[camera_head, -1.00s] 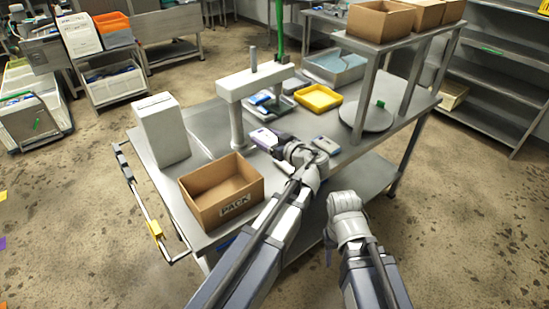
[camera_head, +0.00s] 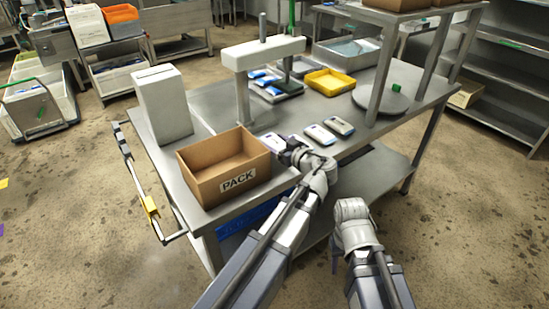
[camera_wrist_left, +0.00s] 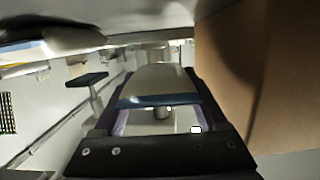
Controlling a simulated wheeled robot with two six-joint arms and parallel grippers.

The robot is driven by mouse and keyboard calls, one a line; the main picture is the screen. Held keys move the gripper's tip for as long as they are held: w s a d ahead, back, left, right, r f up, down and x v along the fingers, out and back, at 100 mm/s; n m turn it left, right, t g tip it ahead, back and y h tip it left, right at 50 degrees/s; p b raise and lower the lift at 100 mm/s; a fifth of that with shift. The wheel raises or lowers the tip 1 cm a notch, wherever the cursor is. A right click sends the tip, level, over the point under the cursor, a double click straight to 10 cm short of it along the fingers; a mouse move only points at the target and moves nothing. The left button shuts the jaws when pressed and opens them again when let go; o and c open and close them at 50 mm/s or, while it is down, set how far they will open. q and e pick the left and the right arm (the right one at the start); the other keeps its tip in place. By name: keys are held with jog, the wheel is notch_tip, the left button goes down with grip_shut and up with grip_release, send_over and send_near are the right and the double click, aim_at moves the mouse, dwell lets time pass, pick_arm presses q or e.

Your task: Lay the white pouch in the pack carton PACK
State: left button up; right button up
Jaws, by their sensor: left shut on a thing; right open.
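The open brown carton labelled PACK (camera_head: 222,172) stands on the near left part of the steel bench; no pouch shows in the part of its inside that I see. My left gripper (camera_head: 279,147) is just right of the carton, shut on a white pouch (camera_head: 269,142). In the left wrist view the pouch (camera_wrist_left: 158,78) lies between the fingers, pale with a blue band at its near end, and the carton wall (camera_wrist_left: 268,75) rises close on the right. My right gripper (camera_head: 337,257) is open and empty, hanging in front of the bench; its fingers are small here.
Two pouches (camera_head: 320,134) (camera_head: 340,125) lie right of my left gripper. A white box (camera_head: 160,105) stands behind the carton, beside a white press-like frame (camera_head: 262,53). A yellow tray (camera_head: 330,82) and a round grey plate (camera_head: 380,98) are further back. A rail (camera_head: 140,185) runs along the bench's left side.

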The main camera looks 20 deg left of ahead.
aim_at(274, 159)
pick_arm(q)
jog(key=shift+f+b, duration=2.05)
jog(key=shift+f, duration=0.2)
pick_arm(e)
jog(key=shift+f, duration=2.25)
pick_arm(q)
jog(key=shift+f+b, duration=0.3)
jog(key=o, duration=1.3)
jog(key=shift+r, duration=0.1)
pick_arm(e)
jog(key=shift+f, duration=0.2)
pick_arm(q)
jog(key=shift+o, duration=0.2)
